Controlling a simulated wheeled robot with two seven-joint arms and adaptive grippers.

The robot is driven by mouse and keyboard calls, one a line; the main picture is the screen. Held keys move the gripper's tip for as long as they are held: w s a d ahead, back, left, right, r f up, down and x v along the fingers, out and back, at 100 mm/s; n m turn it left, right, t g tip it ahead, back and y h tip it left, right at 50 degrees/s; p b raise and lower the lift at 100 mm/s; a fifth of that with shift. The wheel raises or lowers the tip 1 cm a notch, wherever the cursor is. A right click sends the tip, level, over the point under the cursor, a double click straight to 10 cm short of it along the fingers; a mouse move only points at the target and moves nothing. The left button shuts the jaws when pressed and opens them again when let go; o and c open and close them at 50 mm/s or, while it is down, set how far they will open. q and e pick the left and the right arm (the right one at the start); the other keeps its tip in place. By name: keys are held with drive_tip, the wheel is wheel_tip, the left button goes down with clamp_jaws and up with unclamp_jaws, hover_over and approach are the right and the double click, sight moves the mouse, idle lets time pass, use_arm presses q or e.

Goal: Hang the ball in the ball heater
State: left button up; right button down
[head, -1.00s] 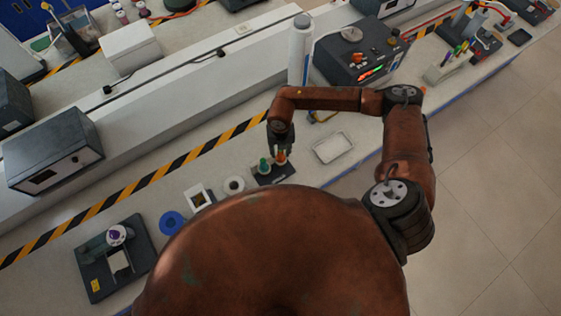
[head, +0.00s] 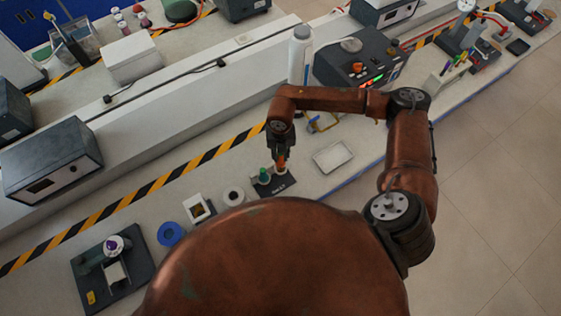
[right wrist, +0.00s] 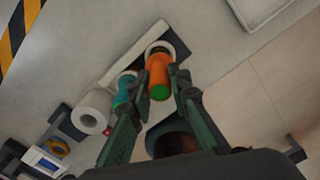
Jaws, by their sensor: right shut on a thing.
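My right gripper (head: 281,157) is shut on an orange handle (right wrist: 159,72) with a green end, which shows between its fingertips in the right wrist view. The handle stands at a small black stand (head: 277,188) on the bench, beside a green handle (head: 264,175). The green one also shows as teal in the right wrist view (right wrist: 124,91), close to the left finger. I cannot make out a ball on either handle; their lower parts are hidden. I cannot tell which device is the ball heater. My left gripper is not in view.
A white tray (head: 332,157) lies right of the stand. A dark box with knobs and lit displays (head: 360,57) and a white bottle (head: 300,55) stand behind.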

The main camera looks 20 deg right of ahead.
wheel_tip(320, 180, up, 5)
drive_tip(key=shift+r+b, duration=0.1)
drive_tip(key=shift+b, duration=0.25)
drive_tip(key=shift+r+p, duration=0.4)
drive_tip(key=shift+r, duration=0.6)
